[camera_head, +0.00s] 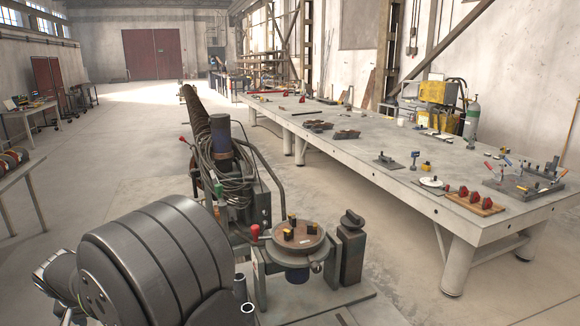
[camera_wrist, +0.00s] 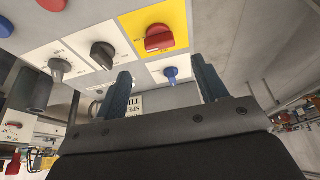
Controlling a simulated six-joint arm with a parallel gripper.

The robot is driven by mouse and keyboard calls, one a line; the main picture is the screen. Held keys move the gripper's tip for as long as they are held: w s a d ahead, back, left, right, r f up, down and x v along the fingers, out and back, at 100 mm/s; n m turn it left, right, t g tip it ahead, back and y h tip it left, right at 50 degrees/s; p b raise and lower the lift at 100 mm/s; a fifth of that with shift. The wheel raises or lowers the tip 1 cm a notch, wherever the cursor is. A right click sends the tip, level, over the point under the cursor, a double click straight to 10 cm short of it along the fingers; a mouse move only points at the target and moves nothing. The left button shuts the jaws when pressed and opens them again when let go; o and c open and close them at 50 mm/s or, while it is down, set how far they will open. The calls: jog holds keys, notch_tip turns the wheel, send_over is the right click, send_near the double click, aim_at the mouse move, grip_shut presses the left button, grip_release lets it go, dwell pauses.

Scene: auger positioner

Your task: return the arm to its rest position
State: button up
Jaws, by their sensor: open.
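My gripper (camera_wrist: 160,67) shows in the wrist view with its two dark blue fingers spread apart and nothing between them. The fingers point at a control panel with a red rotary switch (camera_wrist: 160,38) on a yellow plate, a black knob (camera_wrist: 103,54), a grey knob (camera_wrist: 60,69) and a small blue knob (camera_wrist: 171,74). The blue knob appears between the fingertips; I see no contact, but the distance is hard to judge. In the head view my dark arm fills the lower left, and the gripper cannot be made out there.
The positioner's round brown table (camera_head: 301,239) stands right of my arm, with a cable-draped dark column (camera_head: 222,140) behind it. A long grey workbench (camera_head: 370,150) with tools runs along the right. Open concrete floor (camera_head: 110,160) lies at the left.

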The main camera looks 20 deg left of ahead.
jog(key=v, duration=0.9)
jog(key=x, duration=1.7)
jog(key=shift+r+n+y, duration=0.1)
jog(key=shift+n+y, duration=0.2)
jog(key=shift+n, duration=0.3)
jog(key=shift+w+n+g, duration=0.1)
jog(key=shift+n+g, duration=0.7)
jog(key=shift+n, duration=1)
jog(key=shift+w+n+g+y, duration=0.1)
jog(key=shift+n+g+y, duration=0.45)
jog(key=shift+n, duration=1.35)
jog(key=shift+w+n+g, duration=0.1)
jog(key=shift+n+g, duration=0.85)
jog(key=shift+n, duration=1.05)
jog(key=shift+w+n+g+h, duration=0.1)
jog(key=shift+n+g+h, duration=0.25)
jog(key=shift+n, duration=0.75)
jog(key=shift+n+g+h, duration=0.2)
jog(key=shift+n+g, duration=0.15)
jog(key=shift+n, duration=0.75)
